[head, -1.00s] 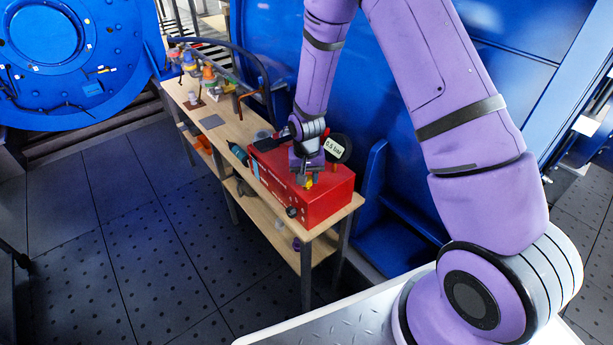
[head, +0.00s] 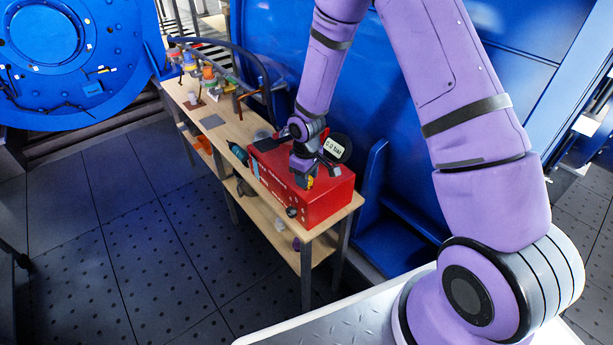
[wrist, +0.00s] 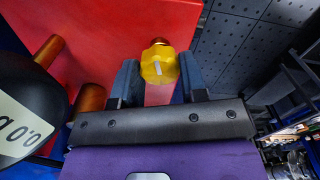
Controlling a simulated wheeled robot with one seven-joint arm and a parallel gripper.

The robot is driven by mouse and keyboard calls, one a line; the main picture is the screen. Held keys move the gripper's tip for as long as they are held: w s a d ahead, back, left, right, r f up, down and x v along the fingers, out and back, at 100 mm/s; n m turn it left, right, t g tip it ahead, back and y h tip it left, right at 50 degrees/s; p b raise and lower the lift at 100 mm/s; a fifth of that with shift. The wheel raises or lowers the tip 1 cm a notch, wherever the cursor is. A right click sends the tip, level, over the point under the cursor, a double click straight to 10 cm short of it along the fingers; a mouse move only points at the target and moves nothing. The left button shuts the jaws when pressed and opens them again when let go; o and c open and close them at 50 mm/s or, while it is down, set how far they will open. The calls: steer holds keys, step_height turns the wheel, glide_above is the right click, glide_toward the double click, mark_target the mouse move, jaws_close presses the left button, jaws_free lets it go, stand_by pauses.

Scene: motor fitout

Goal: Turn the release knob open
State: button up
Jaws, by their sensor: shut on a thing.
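The yellow release knob (wrist: 157,72) sits on a short brass stem on top of the red box (head: 333,196). A pale mark shows on its face. My gripper (wrist: 159,66) is around the knob, one dark finger on each side, and is shut on it. In the head view my gripper (head: 307,180) points down at the box top, and only a little of the knob (head: 310,183) shows below it. A dark round gauge with a white label (head: 335,147) stands behind the gripper. Its reading looks like 0.0 bar.
Two brass fittings (wrist: 88,101) stand beside the gauge (wrist: 30,110). The box is at the near end of a wooden bench (head: 232,130). Several coloured fittings (head: 208,73) stand at its far end. A blue wall (head: 420,120) rises behind.

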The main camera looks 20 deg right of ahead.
steer(key=shift+n, duration=1.1)
steer(key=o, duration=0.9)
steer(key=shift+r, duration=0.1)
step_height(320, 180, up, 11)
steer(key=shift+f, duration=0.2)
